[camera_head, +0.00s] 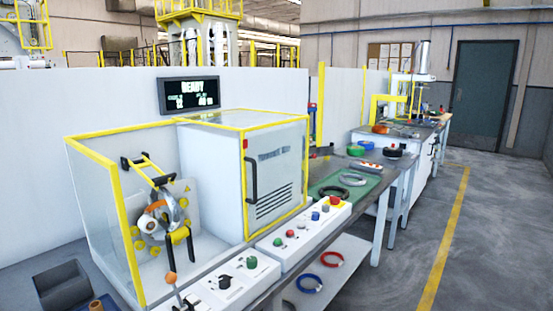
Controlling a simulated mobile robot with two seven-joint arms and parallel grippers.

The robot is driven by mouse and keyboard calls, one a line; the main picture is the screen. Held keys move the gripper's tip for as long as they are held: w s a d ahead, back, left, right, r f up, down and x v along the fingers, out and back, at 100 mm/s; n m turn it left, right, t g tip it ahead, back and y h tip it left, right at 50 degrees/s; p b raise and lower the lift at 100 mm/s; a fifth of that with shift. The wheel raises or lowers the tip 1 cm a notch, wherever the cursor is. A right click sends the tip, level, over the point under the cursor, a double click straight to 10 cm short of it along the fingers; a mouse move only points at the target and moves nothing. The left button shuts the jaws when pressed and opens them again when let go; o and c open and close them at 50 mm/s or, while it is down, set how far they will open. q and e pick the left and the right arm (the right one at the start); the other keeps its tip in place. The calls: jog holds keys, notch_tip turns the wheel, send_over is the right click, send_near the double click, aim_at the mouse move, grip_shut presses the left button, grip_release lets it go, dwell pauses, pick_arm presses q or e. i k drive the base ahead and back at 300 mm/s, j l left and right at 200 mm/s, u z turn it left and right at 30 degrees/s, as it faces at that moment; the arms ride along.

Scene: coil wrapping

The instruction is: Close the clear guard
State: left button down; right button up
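The clear guard (275,150) is a see-through, yellow-edged panel at the right of the wrapping machine, in front of its white cabinet. A black upright handle (251,181) is on its left edge. To its left, the front of the machine's bay is open, and the wrapping head (160,215) with its yellow and black parts is exposed. A clear side pane (95,205) with a yellow frame closes the bay's left side. Neither of my grippers is in view.
A control panel (290,240) with coloured buttons and a lever with an orange knob (170,277) stand along the bench front. A dark bin (62,287) is at the lower left. A green mat (345,185) holds rings. Floor at the right is clear.

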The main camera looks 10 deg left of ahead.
aim_at(229, 116)
jog(key=i+l, duration=0.45)
jog(key=i+l+u, duration=0.1)
jog(key=i+l, duration=0.3)
jog(key=l, duration=0.15)
jog(key=i+l, duration=0.4)
jog(key=l, duration=0.15)
jog(key=i+l+u, duration=0.1)
jog(key=i+l, duration=0.35)
jog(key=l, duration=0.1)
